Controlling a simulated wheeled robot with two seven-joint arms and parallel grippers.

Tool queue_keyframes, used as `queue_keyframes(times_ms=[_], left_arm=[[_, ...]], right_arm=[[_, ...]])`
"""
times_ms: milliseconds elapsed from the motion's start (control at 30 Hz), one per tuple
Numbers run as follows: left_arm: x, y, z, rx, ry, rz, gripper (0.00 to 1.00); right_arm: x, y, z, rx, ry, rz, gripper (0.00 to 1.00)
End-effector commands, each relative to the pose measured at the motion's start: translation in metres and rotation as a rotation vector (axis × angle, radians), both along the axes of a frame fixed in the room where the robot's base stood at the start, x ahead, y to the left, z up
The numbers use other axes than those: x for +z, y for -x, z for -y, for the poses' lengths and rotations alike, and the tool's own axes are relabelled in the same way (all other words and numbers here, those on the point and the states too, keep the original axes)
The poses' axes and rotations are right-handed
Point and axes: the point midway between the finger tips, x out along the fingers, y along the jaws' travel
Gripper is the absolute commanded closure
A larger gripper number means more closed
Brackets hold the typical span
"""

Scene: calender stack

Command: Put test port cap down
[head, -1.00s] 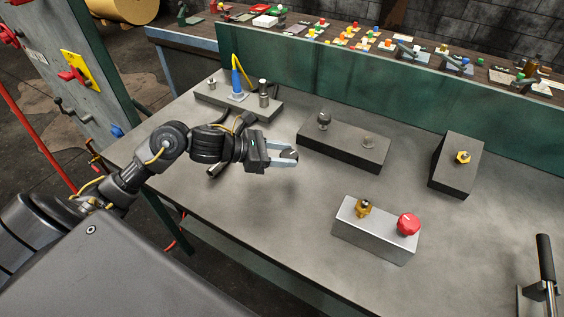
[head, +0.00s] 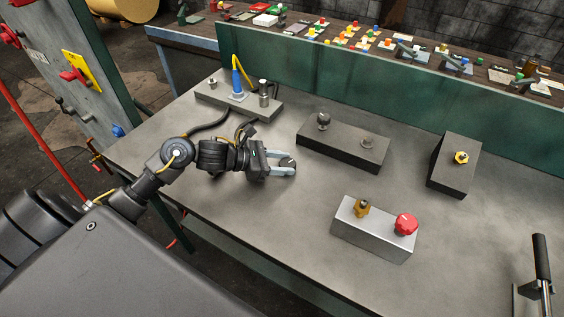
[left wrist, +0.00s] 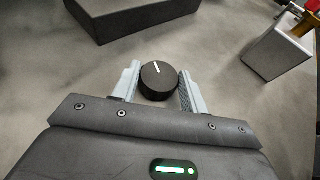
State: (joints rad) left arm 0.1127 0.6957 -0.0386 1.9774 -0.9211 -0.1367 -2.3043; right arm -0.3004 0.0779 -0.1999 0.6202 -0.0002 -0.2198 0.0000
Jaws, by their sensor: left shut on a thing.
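My left gripper (head: 286,165) is shut on the test port cap (head: 287,162), a small dark round piece. In the left wrist view the cap (left wrist: 159,81) is a black disc with a white line on top, between the two pale fingers (left wrist: 159,85). The gripper is low over the bare grey table, in front of the dark two-post block. I cannot tell whether the cap touches the table. My right gripper is not in view.
The dark block (head: 340,147) with two posts stands behind the gripper. A silver block (head: 373,235) with a brass fitting and red knob (head: 405,225) is to the right. A dark angled block (head: 454,170) stands further right. Bare table (head: 270,215) lies in front.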

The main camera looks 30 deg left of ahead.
Motion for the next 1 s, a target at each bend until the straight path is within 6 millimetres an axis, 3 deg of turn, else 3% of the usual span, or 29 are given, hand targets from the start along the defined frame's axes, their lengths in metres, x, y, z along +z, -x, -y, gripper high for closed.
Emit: queue_keyframes(times_ms=[33,67,233,600,700,1000], left_arm=[[-0.003,0.0,0.0,0.0,-0.001,0.001,0.82],[-0.002,0.0,0.0,0.0,-0.001,0.001,0.55],[-0.001,0.0,0.0,0.0,0.0,0.0,0.35],[0.005,0.0,0.0,0.0,0.001,0.0,0.35],[0.004,0.009,-0.011,0.001,-0.004,-0.001,0.35],[0.026,0.051,-0.057,0.001,-0.005,-0.004,0.35]], right_arm=[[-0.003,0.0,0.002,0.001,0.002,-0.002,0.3],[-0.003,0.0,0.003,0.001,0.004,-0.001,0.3],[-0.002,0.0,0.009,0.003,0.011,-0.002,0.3],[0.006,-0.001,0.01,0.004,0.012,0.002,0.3],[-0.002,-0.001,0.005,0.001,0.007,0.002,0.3],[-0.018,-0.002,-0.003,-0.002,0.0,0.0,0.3]])
